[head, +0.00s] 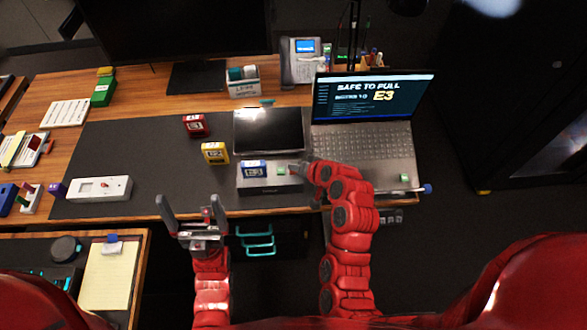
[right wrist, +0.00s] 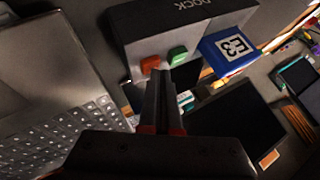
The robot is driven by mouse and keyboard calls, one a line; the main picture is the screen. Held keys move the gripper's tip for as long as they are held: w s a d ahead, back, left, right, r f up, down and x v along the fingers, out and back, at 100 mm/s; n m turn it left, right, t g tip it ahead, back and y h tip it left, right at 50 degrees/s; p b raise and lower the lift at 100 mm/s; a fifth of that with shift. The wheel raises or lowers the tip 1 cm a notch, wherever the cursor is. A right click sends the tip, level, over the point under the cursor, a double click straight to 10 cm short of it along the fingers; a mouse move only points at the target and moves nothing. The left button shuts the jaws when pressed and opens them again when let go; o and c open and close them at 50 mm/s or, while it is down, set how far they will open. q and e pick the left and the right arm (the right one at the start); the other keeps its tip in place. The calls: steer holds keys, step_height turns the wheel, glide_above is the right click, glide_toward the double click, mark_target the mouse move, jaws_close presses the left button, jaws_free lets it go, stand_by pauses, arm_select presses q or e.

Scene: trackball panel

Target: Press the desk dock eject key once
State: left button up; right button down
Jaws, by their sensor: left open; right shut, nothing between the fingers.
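The desk dock (head: 270,188) is a dark grey box near the desk's front edge; in the right wrist view its face (right wrist: 165,28) reads "DOCK". A blue cartridge marked E3 (right wrist: 231,48) sits in it, also seen in the head view (head: 254,169). A green key (right wrist: 178,56) and an orange-red key (right wrist: 150,64) are side by side on the dock. My right gripper (head: 294,168) is shut and empty, its tips (right wrist: 162,75) close to both keys; I cannot tell whether they touch. The orange-red key is hidden in the head view. My left gripper (head: 188,207) is open and empty before the desk edge.
The laptop (head: 365,155) right of the dock shows "SAFE TO PULL" and "E3". A yellow cartridge (head: 215,153) and a red one (head: 196,125) stand left of a dark tablet-like screen (head: 268,130). A white device (head: 100,189) lies left. The mat (head: 150,150) between is clear.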

steer(key=shift+r, duration=0.1)
steer(key=shift+r+p, duration=0.35)
steer(key=shift+r, duration=0.4)
steer(key=shift+r+p, duration=1.25)
steer(key=shift+r, duration=1.3)
steer(key=shift+f, duration=0.1)
